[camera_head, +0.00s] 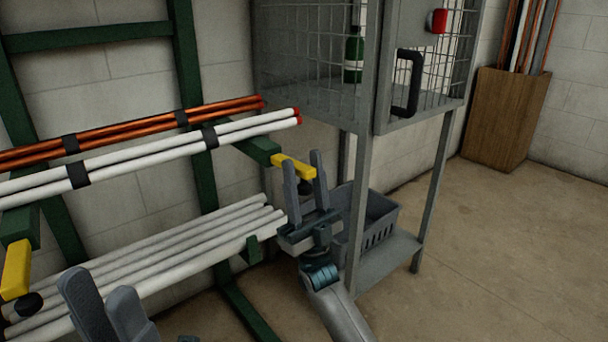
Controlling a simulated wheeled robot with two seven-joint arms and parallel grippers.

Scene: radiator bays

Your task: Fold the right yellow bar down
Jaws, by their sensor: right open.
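The right yellow bar (302,170) sits at the end of a green rack arm (255,149), with a dark round knob (305,186) just under its right end. My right gripper (304,160) is open, its fingers pointing up at the bar. The left finger covers part of the bar, and the bar's right end shows between the fingers. I cannot tell whether they touch it. My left gripper (97,284) is open and empty at the lower left, near the left yellow bar (16,270).
White pipes (150,160) and copper pipes (120,132) lie on the green rack, with more white pipes (170,258) below. A wire cage cabinet (310,85) stands right of the rack, with a grey crate (378,222) on its lower shelf. Floor at right is clear.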

